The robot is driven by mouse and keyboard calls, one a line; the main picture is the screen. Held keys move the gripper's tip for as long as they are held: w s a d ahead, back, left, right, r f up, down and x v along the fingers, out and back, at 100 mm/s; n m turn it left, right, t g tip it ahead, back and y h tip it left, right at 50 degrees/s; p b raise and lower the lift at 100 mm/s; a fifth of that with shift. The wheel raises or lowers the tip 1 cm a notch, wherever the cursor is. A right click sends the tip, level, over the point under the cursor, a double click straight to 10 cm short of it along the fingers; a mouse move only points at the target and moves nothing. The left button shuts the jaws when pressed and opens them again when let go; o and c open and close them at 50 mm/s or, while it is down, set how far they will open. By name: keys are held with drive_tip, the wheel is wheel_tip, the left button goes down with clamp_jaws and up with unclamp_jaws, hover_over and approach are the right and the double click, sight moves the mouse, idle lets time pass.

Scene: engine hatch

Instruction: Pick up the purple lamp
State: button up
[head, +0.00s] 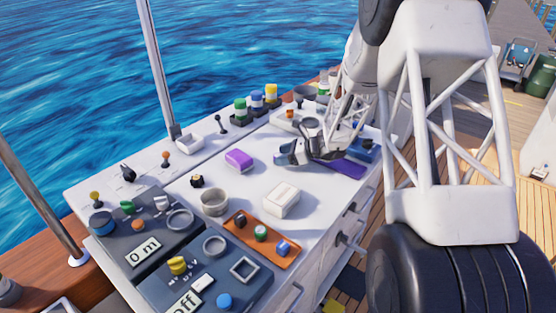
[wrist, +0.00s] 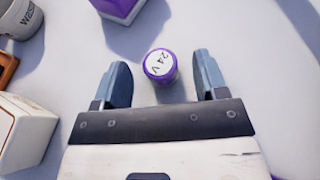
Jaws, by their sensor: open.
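A small purple cylinder with a white top marked "24 V", the purple lamp (wrist: 160,66), stands on the white surface in the wrist view. My gripper (wrist: 163,74) is open, with one blue-grey finger on each side of the lamp and a visible gap on both sides. In the head view my gripper (head: 286,156) is low over the worktop, right of a purple block. I cannot make out the lamp there; the gripper seems to hide it.
The purple block (head: 240,160) is close by, beyond the fingers in the wrist view (wrist: 118,8). A grey cup (head: 214,203), a white box (head: 282,200) and an orange tray (head: 238,219) stand nearer. A flat purple piece (head: 345,168) lies under my arm.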

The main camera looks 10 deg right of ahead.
drive_tip(key=shift+x, duration=0.9)
drive_tip(key=c, duration=1)
drive_tip(key=shift+r, duration=5)
